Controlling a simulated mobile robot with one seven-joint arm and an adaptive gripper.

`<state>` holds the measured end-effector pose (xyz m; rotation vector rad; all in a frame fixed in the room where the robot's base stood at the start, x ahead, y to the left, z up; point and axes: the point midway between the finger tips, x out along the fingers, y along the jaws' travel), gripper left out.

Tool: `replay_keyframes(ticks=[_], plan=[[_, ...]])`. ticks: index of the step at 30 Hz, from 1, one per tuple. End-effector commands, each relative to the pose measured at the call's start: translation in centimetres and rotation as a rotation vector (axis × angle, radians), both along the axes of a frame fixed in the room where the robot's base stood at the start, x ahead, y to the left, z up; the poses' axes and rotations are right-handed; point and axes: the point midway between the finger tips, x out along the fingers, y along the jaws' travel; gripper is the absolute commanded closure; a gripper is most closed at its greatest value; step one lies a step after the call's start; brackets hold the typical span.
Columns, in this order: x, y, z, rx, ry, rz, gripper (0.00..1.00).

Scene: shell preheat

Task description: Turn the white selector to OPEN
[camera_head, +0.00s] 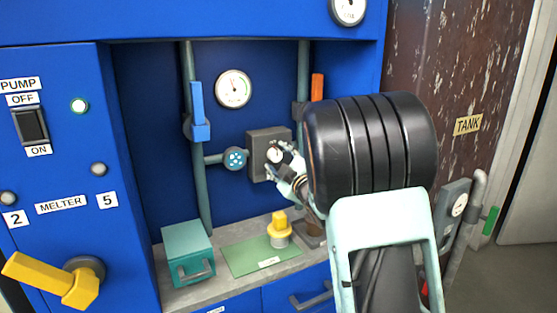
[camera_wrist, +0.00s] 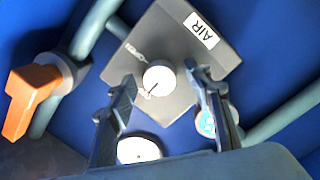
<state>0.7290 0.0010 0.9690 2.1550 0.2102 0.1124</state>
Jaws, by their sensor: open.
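The white selector (camera_wrist: 159,77) is a round knob on a dark grey box (camera_wrist: 185,45) with an AIR label (camera_wrist: 201,31). A small OPEN marking (camera_wrist: 137,53) lies up and left of the knob in the wrist view. A dark mark on the knob points down and left there, away from OPEN. My gripper (camera_wrist: 160,75) is open, with one finger on each side of the knob; contact cannot be told. In the head view the grey box (camera_head: 258,140) is on the back wall, and my gripper (camera_head: 277,157) partly covers the knob.
An orange handle (camera_head: 317,87) and a blue handle (camera_head: 198,108) are on pipes beside the box. A blue round fitting (camera_head: 235,158) is just left of it. Below, a counter holds a teal box (camera_head: 187,252) and a yellow-topped item (camera_head: 279,230) on a green mat (camera_head: 250,261).

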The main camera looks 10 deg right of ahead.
Motion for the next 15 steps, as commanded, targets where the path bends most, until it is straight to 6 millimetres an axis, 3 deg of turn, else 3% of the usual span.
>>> replay_keyframes(ticks=[4, 15], plan=[[-0.02, 0.00, 0.01, 0.000, 0.000, 0.000, 0.55], [-0.04, -0.01, 0.01, 0.000, 0.000, 0.000, 0.95]])
